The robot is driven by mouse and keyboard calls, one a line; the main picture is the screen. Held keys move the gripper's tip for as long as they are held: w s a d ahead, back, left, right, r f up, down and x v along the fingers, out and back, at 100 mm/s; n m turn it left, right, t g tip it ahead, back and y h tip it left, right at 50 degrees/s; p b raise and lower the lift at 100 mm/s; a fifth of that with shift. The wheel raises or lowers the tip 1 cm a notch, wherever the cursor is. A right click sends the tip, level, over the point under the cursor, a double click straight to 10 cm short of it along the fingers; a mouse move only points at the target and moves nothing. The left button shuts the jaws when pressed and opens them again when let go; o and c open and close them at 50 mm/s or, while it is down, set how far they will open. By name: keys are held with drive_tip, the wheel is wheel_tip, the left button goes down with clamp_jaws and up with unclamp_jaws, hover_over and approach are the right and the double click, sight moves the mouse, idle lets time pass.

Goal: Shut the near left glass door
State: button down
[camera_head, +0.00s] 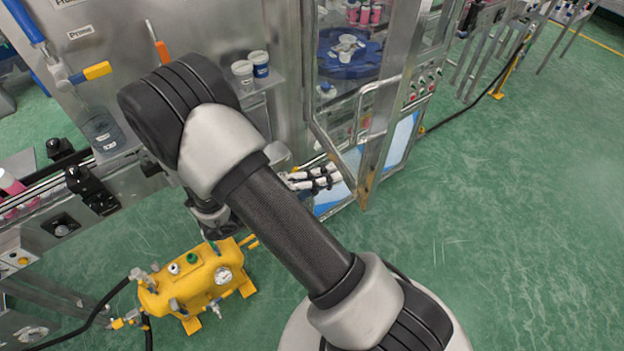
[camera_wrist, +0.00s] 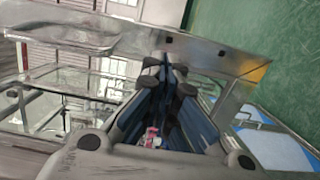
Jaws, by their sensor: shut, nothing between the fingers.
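The near left glass door (camera_head: 376,145) stands open, swung out from the machine, with its metal-framed free edge toward me. Its bar handle (camera_head: 365,98) shows on the frame. My gripper (camera_head: 336,176) is shut and empty, low beside the door's lower part, on the left in the head view. In the wrist view, the shut fingers (camera_wrist: 166,68) point at the door's metal frame (camera_wrist: 215,58), and the handle (camera_wrist: 65,37) is at upper left. I cannot tell whether the fingertips touch the door.
Inside the machine is a blue round table (camera_head: 348,68) with white and pink items. Two white-lidded cups (camera_head: 251,68) stand on a ledge. A yellow tank (camera_head: 195,283) with a gauge sits on the floor at lower left.

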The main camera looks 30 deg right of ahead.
sight(369, 160)
drive_tip(key=d, duration=0.5)
drive_tip(key=s+d, duration=0.1)
drive_tip(key=d, duration=0.1)
drive_tip(key=shift+d+b, duration=0.3)
drive_tip(key=shift+d, duration=0.05)
